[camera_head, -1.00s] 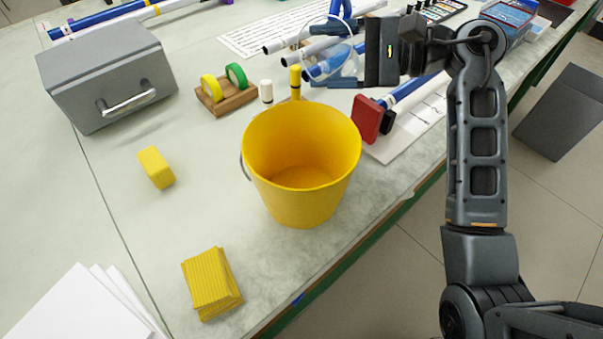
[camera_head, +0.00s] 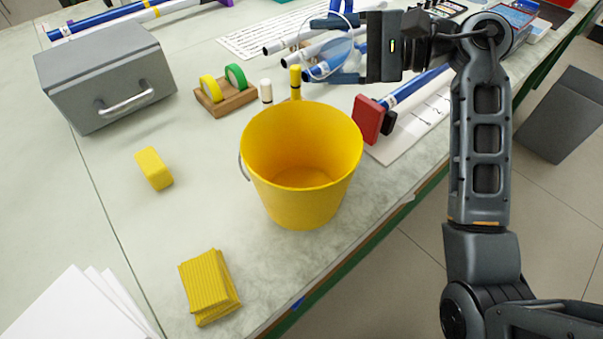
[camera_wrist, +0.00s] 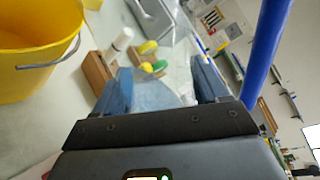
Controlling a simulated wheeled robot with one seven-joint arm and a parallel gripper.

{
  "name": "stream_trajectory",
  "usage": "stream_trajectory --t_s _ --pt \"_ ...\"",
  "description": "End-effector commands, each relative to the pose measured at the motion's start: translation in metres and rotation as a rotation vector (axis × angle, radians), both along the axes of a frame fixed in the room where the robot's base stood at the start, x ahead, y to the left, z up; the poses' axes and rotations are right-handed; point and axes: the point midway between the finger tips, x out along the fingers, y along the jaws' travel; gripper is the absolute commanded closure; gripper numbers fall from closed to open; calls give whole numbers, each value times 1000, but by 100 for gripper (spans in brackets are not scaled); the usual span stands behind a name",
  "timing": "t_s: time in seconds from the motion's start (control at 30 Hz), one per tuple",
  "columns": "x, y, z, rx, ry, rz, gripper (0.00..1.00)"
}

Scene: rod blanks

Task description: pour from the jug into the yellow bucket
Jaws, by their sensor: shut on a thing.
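The yellow bucket (camera_head: 302,200) stands upright on the table in the middle of the head view. I see into it and make out no contents. Its side and wire handle show in the wrist view (camera_wrist: 40,75). My gripper (camera_head: 338,50) is above the table, behind and right of the bucket. It is shut on a clear, bluish jug (camera_head: 330,50), which also shows between the fingers in the wrist view (camera_wrist: 155,95). The jug is apart from the bucket. Its exact tilt and fill are hard to tell against the tubes behind.
Blue and white tubes (camera_head: 285,43) lie behind the jug. A red block (camera_head: 367,118) stands right of the bucket. A wooden holder with tape rolls (camera_head: 228,100), a grey box (camera_head: 105,75), a yellow block (camera_head: 154,168) and yellow cloths (camera_head: 208,285) are to the left.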

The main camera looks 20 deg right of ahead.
Motion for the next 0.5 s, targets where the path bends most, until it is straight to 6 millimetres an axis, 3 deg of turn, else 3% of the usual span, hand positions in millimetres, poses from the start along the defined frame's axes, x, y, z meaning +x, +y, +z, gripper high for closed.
stream_trajectory --t_s 0.5 --pt "1 -1 4 -30 -37 0 67"
